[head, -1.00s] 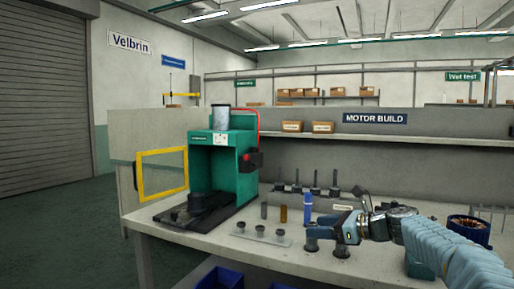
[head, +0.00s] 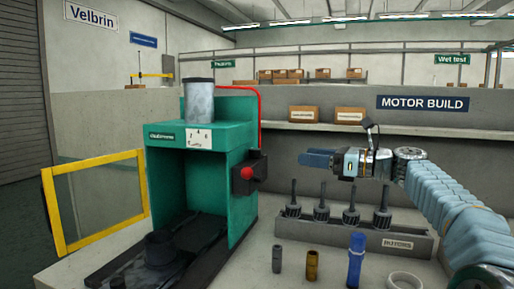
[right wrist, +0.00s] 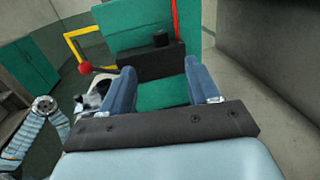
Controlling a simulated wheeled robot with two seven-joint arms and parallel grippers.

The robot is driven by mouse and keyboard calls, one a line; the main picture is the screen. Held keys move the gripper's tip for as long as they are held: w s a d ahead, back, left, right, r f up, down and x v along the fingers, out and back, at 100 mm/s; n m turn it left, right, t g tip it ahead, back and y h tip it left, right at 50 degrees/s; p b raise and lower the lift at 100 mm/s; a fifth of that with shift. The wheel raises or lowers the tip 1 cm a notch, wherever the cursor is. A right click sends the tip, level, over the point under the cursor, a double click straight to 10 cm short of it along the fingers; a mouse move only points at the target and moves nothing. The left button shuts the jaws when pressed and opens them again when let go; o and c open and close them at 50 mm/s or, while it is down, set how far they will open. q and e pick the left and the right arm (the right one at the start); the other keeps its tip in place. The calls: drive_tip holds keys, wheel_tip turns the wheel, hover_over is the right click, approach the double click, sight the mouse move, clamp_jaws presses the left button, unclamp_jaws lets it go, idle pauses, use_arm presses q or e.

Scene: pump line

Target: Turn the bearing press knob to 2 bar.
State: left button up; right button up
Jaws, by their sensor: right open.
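The bearing press (head: 218,110) is a green frame at the left of the bench. A dark box (head: 250,172) with a red button (head: 246,173) is on its right side. My left gripper is out of view.
A yellow-framed guard (head: 95,203) stands open at the press's left. Below my right gripper is a grey rack (head: 350,237) with several dark upright parts. A blue cylinder (head: 356,260), a brown sleeve (head: 312,265) and a dark sleeve (head: 277,259) stand in front.

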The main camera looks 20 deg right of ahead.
sight(260, 151)
drive_tip(key=p+x, duration=0.1)
drive_tip(key=x, duration=1.2)
drive_tip(key=shift+w+a+p, duration=0.25)
drive_tip(key=shift+a+p, duration=0.05)
drive_tip(key=shift+p, duration=0.05)
drive_tip(key=c, duration=1)
drive_tip(key=shift+c, duration=0.2)
